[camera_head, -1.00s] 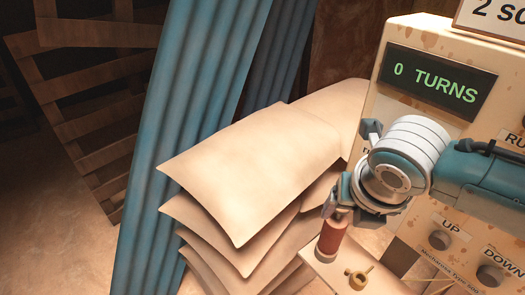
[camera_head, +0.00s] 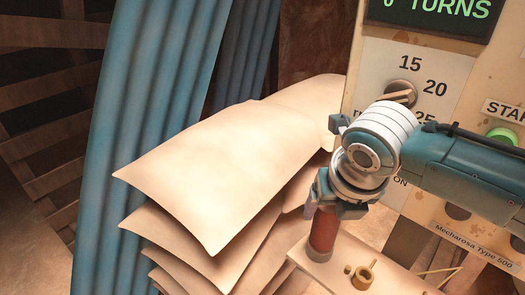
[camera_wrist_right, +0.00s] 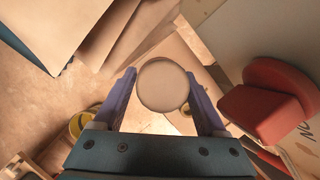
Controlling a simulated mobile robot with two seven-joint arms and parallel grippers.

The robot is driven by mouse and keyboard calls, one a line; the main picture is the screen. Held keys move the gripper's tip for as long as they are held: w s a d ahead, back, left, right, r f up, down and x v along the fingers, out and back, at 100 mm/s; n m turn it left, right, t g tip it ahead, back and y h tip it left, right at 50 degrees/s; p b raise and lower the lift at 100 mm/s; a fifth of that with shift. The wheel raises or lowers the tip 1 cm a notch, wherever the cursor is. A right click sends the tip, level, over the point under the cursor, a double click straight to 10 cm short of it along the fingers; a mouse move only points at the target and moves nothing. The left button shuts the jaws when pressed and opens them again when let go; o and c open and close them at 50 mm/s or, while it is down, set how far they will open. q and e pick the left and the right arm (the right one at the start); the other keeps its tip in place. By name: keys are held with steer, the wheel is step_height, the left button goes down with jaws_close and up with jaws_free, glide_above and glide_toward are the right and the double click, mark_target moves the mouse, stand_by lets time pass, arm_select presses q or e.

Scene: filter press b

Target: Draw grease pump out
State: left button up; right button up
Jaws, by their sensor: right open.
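The grease pump appears to be the reddish-brown upright cylinder (camera_head: 323,232) standing on a pale board at the lower middle of the head view. My right gripper (camera_head: 325,203) is over its top, pointing down, with the fingers at its upper end. In the right wrist view a round pale top (camera_wrist_right: 162,86), apparently the cylinder's, lies between the two open fingers of the right gripper (camera_wrist_right: 160,78). Whether the fingers touch it I cannot tell. My left gripper is not in view.
A beige control panel (camera_head: 450,75) with a dial and buttons stands close behind my right arm. Stacked pale sacks (camera_head: 215,170) lie left of the cylinder. A brass ring-like fitting (camera_head: 363,277) sits on the board (camera_head: 325,270). A red block (camera_wrist_right: 268,100) is right of the fingers.

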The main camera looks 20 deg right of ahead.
jaws_close()
stand_by(0.7)
